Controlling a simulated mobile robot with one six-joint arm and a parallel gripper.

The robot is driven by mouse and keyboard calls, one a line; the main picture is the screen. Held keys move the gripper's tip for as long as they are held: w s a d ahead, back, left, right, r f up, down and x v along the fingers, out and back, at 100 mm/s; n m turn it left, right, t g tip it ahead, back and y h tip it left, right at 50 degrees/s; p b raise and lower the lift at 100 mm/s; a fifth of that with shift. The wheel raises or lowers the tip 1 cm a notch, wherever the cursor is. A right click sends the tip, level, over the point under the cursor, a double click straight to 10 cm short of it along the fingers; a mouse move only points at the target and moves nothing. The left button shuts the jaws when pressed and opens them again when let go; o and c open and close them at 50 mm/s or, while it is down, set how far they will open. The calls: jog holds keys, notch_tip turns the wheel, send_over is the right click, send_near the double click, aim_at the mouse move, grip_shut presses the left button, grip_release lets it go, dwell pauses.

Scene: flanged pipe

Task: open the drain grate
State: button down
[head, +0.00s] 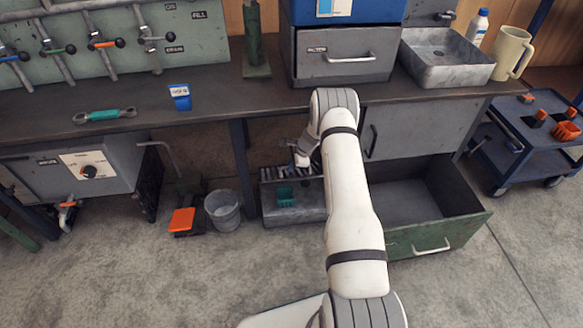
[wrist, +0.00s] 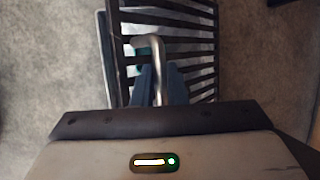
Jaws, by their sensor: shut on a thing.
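The drain grate (wrist: 190,48) is a dark slatted panel in the wrist view, with pale patches showing between its slats. A curved metal handle (wrist: 157,52) rises from it, between the two blue fingers of my gripper (wrist: 158,82). My gripper is shut on this handle. In the head view the grate (head: 271,173) lies at the top of a low grey box (head: 308,205) under the bench. My gripper (head: 300,158) is just above it, and my arm hides the grate's right part. I cannot tell whether the grate is raised.
A green drawer (head: 440,240) stands open right of my arm. A bucket (head: 222,210) and an orange pedal (head: 181,220) are on the floor to the left. The bench top (head: 215,100) overhangs the box. The front floor is partly clear.

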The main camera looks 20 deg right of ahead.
jog(key=shift+w+a+f, duration=0.1)
jog(key=shift+a, duration=0.05)
jog(key=c, duration=1.8)
grip_release()
jog(key=shift+f, duration=0.2)
jog(key=o, duration=0.3)
jog(key=shift+o, duration=0.2)
jog(key=shift+r, duration=0.15)
jog(key=shift+d+r, duration=0.2)
jog(key=s+d+p, duration=0.3)
jog(key=s+d, duration=0.4)
jog(key=d, duration=0.3)
jog(key=shift+d+r+p, duration=0.15)
jog(key=shift+r+p, duration=0.1)
jog(key=shift+p, duration=0.15)
jog(key=shift+s, duration=0.1)
